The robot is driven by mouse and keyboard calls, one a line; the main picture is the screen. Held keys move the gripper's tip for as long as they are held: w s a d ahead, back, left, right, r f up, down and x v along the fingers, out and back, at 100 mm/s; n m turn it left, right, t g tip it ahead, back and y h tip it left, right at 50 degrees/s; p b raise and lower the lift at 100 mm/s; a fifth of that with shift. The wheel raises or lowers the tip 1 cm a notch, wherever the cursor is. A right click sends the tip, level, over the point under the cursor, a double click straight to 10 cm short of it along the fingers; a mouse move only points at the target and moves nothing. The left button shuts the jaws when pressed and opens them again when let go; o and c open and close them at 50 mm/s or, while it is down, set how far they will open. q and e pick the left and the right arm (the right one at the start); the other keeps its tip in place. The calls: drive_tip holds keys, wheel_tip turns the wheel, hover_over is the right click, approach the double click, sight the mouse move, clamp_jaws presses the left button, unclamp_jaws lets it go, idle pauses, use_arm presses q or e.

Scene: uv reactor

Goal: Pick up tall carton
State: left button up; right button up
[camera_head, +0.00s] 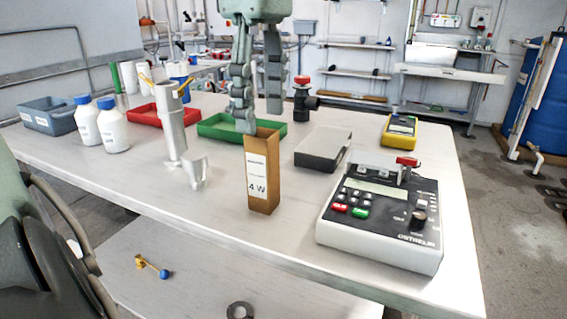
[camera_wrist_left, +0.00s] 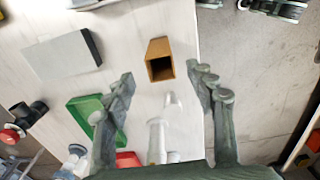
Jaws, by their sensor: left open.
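The tall carton (camera_head: 263,175) is a brown, open-topped box with a white label, standing upright on the white table near its front edge. In the left wrist view the tall carton (camera_wrist_left: 159,58) shows its open top, in line with the gap between the fingers. My left gripper (camera_head: 257,119) is open and empty, pointing down, and appears just above and behind the carton in the head view. Its fingers also frame the left wrist view (camera_wrist_left: 162,78). My right gripper is out of view.
A keypad device (camera_head: 382,222) stands right of the carton and a grey-white box (camera_head: 323,148) behind it. A metal stand (camera_head: 173,130) is to its left.

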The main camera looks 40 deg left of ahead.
sight(262, 151)
use_arm(q)
wheel_tip(262, 151, down, 6)
drive_tip(key=shift+s+f, duration=0.15)
drive_tip(key=shift+f, duration=0.45)
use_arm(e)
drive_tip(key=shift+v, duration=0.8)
use_arm(q)
drive_tip(key=shift+c, duration=0.5)
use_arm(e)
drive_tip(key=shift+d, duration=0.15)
use_arm(q)
drive_tip(key=c, duration=1.1)
drive_tip(key=shift+c, duration=0.2)
drive_tip(key=shift+r, duration=0.15)
